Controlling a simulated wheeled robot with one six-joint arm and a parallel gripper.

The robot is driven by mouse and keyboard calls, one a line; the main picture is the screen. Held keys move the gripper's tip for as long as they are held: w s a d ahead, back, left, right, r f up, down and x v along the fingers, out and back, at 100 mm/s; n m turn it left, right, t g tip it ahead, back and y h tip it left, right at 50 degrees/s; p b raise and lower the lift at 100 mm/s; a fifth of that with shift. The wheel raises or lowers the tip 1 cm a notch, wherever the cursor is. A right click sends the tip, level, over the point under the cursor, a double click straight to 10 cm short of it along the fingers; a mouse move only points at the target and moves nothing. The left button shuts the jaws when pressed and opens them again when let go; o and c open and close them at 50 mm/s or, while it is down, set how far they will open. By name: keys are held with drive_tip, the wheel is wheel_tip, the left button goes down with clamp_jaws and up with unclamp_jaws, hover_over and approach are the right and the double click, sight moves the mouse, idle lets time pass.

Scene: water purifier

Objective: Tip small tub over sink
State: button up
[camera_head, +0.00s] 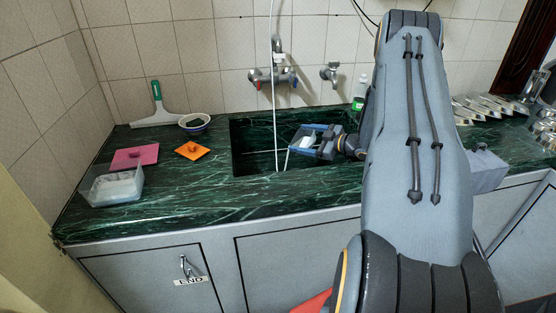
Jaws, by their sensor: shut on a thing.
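My gripper (326,147) is over the right part of the dark green sink (250,160). The tub looks tilted.
A faucet (274,77) with a white hose stands behind the sink. A green bottle (359,97) is behind my arm.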

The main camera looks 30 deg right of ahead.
sight(295, 138)
drive_tip(key=shift+a+f, duration=0.15)
drive_tip(key=shift+a, duration=0.15)
drive_tip(key=shift+a+r+p, duration=0.15)
drive_tip(key=shift+r+p, duration=0.1)
drive_tip(key=shift+p, duration=0.05)
drive_tip(key=shift+a+r+n+g+h+p, duration=0.4)
drive_tip(key=shift+a+r+n+h+p, duration=0.1)
drive_tip(key=shift+a+r+n+p, duration=0.3)
drive_tip(key=shift+a+f+n+h, duration=0.35)
drive_tip(key=shift+a+n+h, duration=0.05)
drive_tip(key=shift+a+n, duration=0.1)
idle(1.1)
drive_tip(key=shift+a+r+n+g+h, duration=0.3)
drive_tip(key=shift+a+n+h, duration=0.05)
drive_tip(key=shift+n+h, duration=0.15)
idle(0.8)
drive_tip(key=shift+a+f+n+h+b, duration=0.35)
drive_tip(key=shift+f+n+h+b, duration=0.15)
drive_tip(key=shift+b, duration=0.25)
idle(0.7)
drive_tip(key=shift+a+r+n+h+b, duration=0.25)
drive_tip(key=shift+a+n+h+b, duration=0.2)
drive_tip(key=shift+n+h+b, duration=0.1)
idle(0.8)
drive_tip(key=shift+a+n+h+b, duration=0.25)
drive_tip(key=shift+a+b, duration=0.15)
drive_tip(key=shift+a, duration=0.05)
